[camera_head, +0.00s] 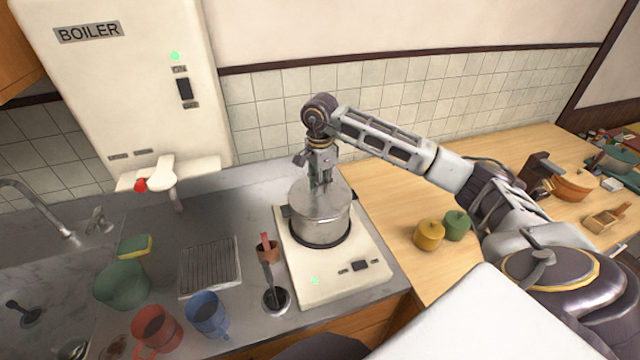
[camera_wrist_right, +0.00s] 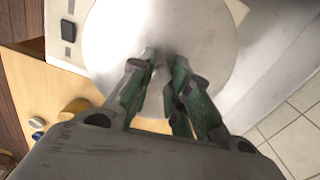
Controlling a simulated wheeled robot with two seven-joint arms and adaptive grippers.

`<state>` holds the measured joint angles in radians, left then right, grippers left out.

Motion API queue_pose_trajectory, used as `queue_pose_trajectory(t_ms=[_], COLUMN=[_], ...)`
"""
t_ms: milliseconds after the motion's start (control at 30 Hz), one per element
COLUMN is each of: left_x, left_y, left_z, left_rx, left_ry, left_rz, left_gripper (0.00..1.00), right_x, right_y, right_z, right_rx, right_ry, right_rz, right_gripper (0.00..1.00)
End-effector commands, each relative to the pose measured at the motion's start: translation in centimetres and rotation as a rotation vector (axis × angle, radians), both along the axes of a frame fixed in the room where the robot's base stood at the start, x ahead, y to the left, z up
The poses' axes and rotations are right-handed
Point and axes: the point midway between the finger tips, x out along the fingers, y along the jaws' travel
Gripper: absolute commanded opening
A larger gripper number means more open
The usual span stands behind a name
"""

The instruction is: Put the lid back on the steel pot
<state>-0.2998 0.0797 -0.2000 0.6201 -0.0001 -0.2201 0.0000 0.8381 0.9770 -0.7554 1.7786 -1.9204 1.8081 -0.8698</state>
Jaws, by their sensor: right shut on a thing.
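The steel pot (camera_head: 322,232) stands upright on the cream stove (camera_head: 335,280). Its round steel lid (camera_head: 303,205) lies level at the top of the pot, centred or nearly so. I cannot tell whether it touches the rim all round. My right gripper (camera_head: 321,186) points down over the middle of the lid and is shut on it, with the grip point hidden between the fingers. In the right wrist view the lid (camera_wrist_right: 205,40) shows as a pale disc behind the green-padded fingers (camera_wrist_right: 163,80). My left gripper is in neither view.
A dark-handled ladle (camera_head: 268,275) stands in a holder left of the stove. Blue (camera_head: 207,313) and red (camera_head: 155,328) mugs are at the front left. The boiler (camera_head: 120,80) hangs behind.

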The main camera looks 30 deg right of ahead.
Motion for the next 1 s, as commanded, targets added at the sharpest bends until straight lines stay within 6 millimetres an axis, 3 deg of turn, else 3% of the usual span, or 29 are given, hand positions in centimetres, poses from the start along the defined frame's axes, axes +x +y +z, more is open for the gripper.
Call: queue_pose_trajectory(t_ms=[1000], left_x=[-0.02], left_y=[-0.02], left_z=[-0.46], left_rx=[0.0], left_ry=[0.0], left_rz=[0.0], left_gripper=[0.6], right_x=[0.02], right_y=[0.0], right_z=[-0.23], right_rx=[0.0], right_ry=[-0.001], right_rz=[0.0], right_gripper=[0.0])
